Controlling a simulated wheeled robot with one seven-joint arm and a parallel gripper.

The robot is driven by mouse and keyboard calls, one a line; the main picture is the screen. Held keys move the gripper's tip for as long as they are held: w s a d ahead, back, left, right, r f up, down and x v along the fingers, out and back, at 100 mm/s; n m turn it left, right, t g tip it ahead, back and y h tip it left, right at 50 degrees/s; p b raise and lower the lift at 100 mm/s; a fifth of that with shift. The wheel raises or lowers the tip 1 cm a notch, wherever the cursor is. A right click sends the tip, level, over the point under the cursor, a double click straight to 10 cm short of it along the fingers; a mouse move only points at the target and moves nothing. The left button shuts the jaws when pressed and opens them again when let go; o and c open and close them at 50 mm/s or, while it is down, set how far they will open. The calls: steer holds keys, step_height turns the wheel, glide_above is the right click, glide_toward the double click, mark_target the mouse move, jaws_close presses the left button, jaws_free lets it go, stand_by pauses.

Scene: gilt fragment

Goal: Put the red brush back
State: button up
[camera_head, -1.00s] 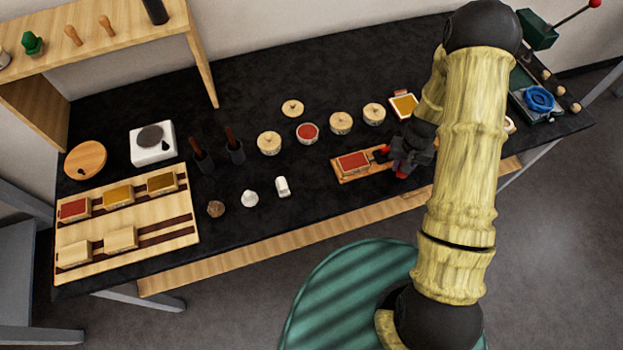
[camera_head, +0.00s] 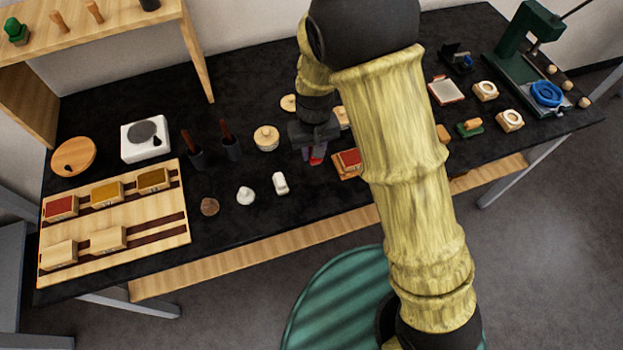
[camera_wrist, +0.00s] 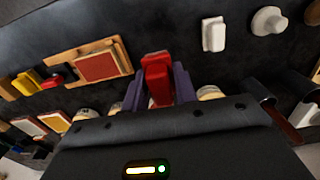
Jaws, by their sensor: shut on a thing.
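My gripper (camera_head: 315,144) is shut on a red block-like thing, which I take to be the red brush (camera_head: 317,156). It is held above the black table, just left of a wooden tray (camera_head: 342,174) with a red pad (camera_head: 350,159). In the wrist view the red brush (camera_wrist: 157,78) sits between the two purple-grey fingers (camera_wrist: 158,88); its lower end is hidden. Two dark cups (camera_head: 197,158) (camera_head: 232,149) with brown handles stand to the left of my gripper. One cup (camera_wrist: 259,91) also shows at right in the wrist view.
A lidded pot (camera_head: 266,138) stands between the cups and my gripper. A small white block (camera_head: 280,184), a white knob (camera_head: 245,196) and a brown piece (camera_head: 209,206) lie in front. A wooden board (camera_head: 140,215) with several blocks is at left. A green press (camera_head: 525,50) stands at right.

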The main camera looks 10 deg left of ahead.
steer(key=shift+s+a+r, duration=0.1)
steer(key=shift+s+a, duration=0.05)
steer(key=shift+a, duration=0.1)
steer(key=p, duration=0.1)
glide_above(312, 178)
steer(key=shift+f, duration=2.95)
steer(key=shift+f, duration=0.1)
steer(key=shift+f+p, duration=0.45)
steer(key=shift+f, duration=1.5)
steer(key=shift+f, duration=0.1)
